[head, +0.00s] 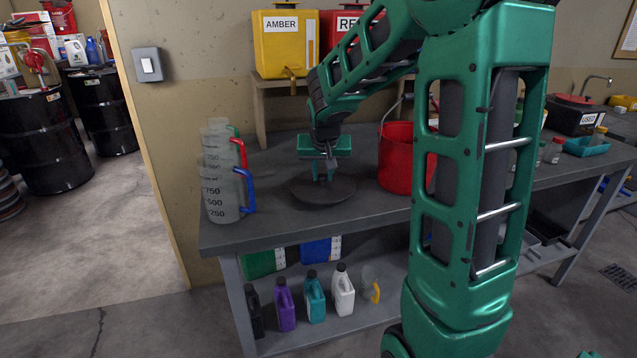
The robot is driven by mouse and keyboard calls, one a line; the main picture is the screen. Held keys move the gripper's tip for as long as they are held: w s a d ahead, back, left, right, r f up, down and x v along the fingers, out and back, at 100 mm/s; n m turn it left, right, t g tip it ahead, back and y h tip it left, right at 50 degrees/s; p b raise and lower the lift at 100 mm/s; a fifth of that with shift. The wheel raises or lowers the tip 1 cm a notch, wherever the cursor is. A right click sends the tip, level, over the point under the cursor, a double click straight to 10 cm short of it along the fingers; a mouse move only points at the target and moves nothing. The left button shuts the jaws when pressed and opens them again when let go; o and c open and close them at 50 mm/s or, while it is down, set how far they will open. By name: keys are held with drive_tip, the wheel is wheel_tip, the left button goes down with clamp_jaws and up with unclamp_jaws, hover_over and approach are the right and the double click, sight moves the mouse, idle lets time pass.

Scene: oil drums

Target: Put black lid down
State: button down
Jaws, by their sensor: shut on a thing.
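The black lid (322,190) is a dark round disc at the workbench top (275,222), near its left end. My gripper (323,177) points down over the lid's middle and is shut on it, probably at a knob that the fingers hide. The lid looks level and lies on or just above the bench; I cannot tell which from this view.
Measuring jugs (222,185) stand to the left of the lid. A red bucket (400,160) stands close on its right. A yellow AMBER container (286,42) and a red one (340,28) sit on a raised shelf behind. Bare bench top lies in front of the lid.

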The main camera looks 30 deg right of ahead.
drive_tip(key=shift+f, duration=1.15)
drive_tip(key=shift+f, duration=0.1)
drive_tip(key=c, duration=1.5)
unclamp_jaws()
drive_tip(key=shift+c, duration=0.2)
drive_tip(key=v, duration=1.1)
drive_tip(key=s+a+f+g+y, duration=0.1)
drive_tip(key=s+f+g, duration=0.1)
drive_tip(key=s, duration=1.3)
drive_tip(key=s+a+f+g+y, duration=0.1)
drive_tip(key=s+f, duration=0.4)
drive_tip(key=s, duration=1.1)
drive_tip(key=shift+g+y, duration=0.7)
drive_tip(key=shift+g, duration=0.3)
drive_tip(key=shift+a+f, duration=0.1)
drive_tip(key=shift+f, duration=0.05)
